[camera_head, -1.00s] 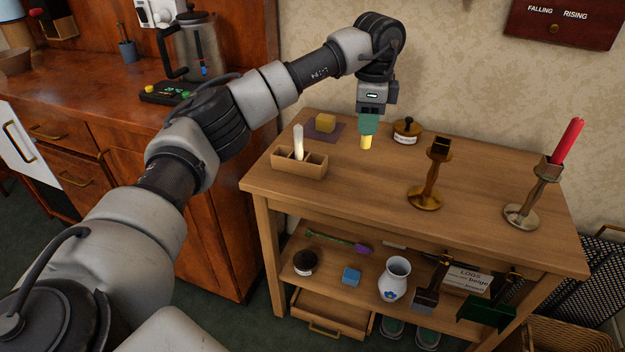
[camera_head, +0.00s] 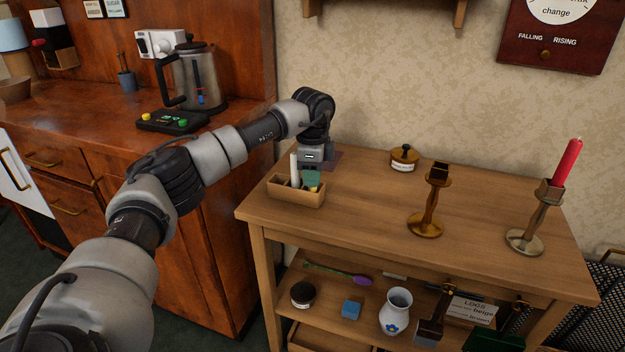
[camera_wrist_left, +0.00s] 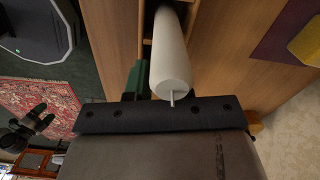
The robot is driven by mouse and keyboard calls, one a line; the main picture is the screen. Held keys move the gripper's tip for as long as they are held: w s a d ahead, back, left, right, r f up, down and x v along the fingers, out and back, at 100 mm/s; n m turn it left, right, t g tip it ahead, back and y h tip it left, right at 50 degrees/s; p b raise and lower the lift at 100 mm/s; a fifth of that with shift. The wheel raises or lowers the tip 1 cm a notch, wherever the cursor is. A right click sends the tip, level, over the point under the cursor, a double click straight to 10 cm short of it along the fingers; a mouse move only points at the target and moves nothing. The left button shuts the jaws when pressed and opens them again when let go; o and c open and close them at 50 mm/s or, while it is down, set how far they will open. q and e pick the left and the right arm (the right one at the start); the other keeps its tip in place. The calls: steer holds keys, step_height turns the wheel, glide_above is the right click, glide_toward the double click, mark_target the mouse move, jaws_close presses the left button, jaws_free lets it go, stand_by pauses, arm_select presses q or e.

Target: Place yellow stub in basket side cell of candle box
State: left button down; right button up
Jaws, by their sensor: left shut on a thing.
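The candle box (camera_head: 290,193) is a small wooden box with cells at the table's left front edge. A white candle (camera_head: 294,168) stands upright in it, left of my left gripper (camera_head: 312,179). That gripper points down over the box's right part, its green fingers shut on the yellow stub (camera_head: 314,188). Only a little of the stub shows, at the box's right end; I cannot tell whether it touches the cell floor. In the left wrist view the white candle (camera_wrist_left: 172,65) stands close beside a green finger (camera_wrist_left: 134,80), and the stub is hidden.
A dark lidded pot (camera_head: 404,157), an empty brass candlestick (camera_head: 428,205) and a candlestick with a red candle (camera_head: 567,165) stand on the table (camera_head: 375,215). In the wrist view a yellow block (camera_wrist_left: 308,42) lies on a purple cloth (camera_wrist_left: 275,40).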

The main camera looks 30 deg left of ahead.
arm_select(q)
steer(key=shift+f, duration=0.4)
steer(key=c, duration=1)
jaws_free()
steer(key=shift+f, duration=0.15)
